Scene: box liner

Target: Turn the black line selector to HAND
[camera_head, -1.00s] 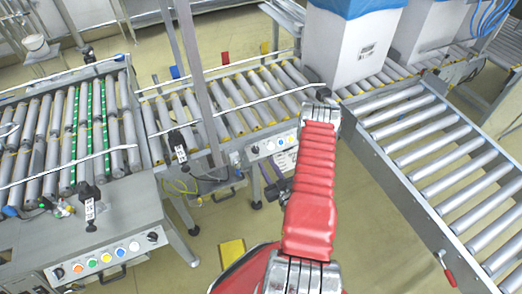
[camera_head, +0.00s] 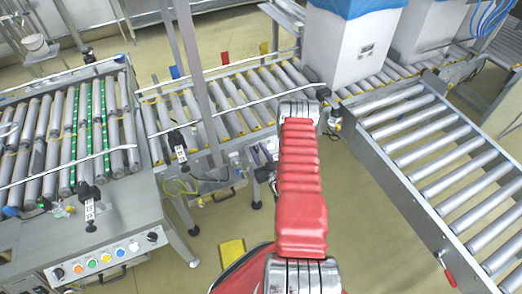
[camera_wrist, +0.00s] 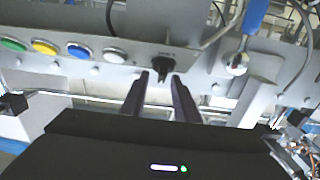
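In the wrist view, the black selector knob (camera_wrist: 161,68) sits on a grey panel (camera_wrist: 205,62), right of a row of coloured buttons. A small label above it is too blurred to read, and I cannot tell which way the knob points. My gripper (camera_wrist: 161,78) is open. Its two dark fingers point at the panel, one tip on each side of the knob's lower part; contact cannot be told.
White (camera_wrist: 115,55), blue (camera_wrist: 78,51) and yellow (camera_wrist: 45,48) buttons lie left of the knob. A blue-handled metal part (camera_wrist: 237,62) hangs to its right. A button panel (camera_head: 107,262) and roller conveyors (camera_head: 75,130) stand left; another roller conveyor (camera_head: 430,160) stands right.

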